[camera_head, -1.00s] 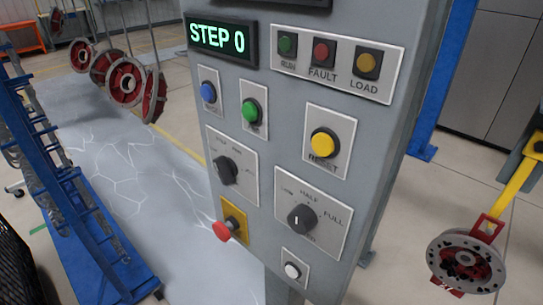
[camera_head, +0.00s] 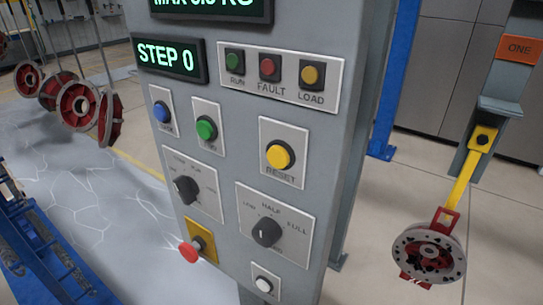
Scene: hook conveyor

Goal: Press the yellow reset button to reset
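The yellow reset button (camera_head: 280,155) sits on a pale square plate marked RESET, on the right half of the grey control panel (camera_head: 230,88). Nothing covers it. The panel's green display (camera_head: 166,57) reads STEP 0. Neither of my grippers shows in the head view.
Near the reset button are a blue button (camera_head: 162,111), a green button (camera_head: 206,128), two black knobs, a red mushroom button (camera_head: 189,251) and a white button (camera_head: 263,284). A wheel-like part (camera_head: 429,254) hangs from a yellow hook at right. Red wheels (camera_head: 80,107) hang at left. A blue frame (camera_head: 40,255) stands lower left.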

